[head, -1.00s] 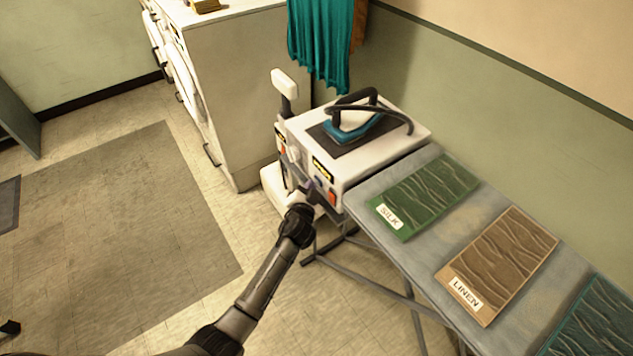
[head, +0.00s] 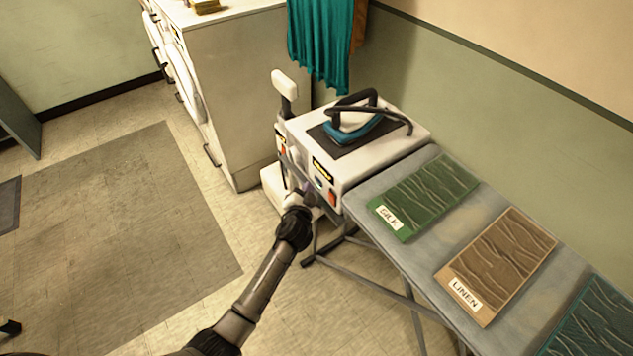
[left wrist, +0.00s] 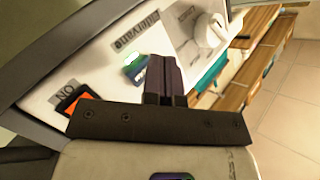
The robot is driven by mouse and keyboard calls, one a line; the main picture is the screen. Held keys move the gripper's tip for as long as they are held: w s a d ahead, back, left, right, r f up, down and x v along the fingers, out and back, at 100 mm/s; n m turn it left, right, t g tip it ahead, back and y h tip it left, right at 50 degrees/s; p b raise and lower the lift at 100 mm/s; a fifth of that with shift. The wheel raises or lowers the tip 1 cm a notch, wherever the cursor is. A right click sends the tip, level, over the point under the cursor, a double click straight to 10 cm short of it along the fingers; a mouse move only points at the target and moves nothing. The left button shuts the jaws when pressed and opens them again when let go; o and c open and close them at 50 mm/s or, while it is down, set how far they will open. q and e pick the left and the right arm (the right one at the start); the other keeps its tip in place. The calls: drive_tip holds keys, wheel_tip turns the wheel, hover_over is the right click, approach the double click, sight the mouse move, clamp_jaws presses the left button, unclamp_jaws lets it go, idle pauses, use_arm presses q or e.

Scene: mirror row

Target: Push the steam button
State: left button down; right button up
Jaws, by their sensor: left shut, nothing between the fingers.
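The white steam station (head: 345,160) stands at the far end of the ironing board. Its front panel carries a small blue-green button (head: 319,183) and an orange-red switch (head: 332,198). In the left wrist view, the blue-green button (left wrist: 136,66) lies beside the fingers, and the orange switch (left wrist: 88,108) sits next to an "ON" label. I cannot read a steam label on either. My left gripper (head: 304,191) is shut and empty, just in front of the panel; its fingers (left wrist: 162,70) partly overlap the button's edge. I cannot tell whether they touch it. My right gripper is not in view.
An iron (head: 352,126) rests on top of the station. A white knob (left wrist: 208,32) stands out from the panel in the left wrist view. The ironing board (head: 412,250) holds fabric samples. A white cabinet (head: 240,100) stands behind.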

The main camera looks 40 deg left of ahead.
use_arm(q)
drive_tip(key=s+a+p, duration=0.2)
drive_tip(key=s, duration=0.3)
drive_tip(key=shift+s, duration=0.3)
drive_tip(key=shift+a, duration=0.1)
idle(1.0)
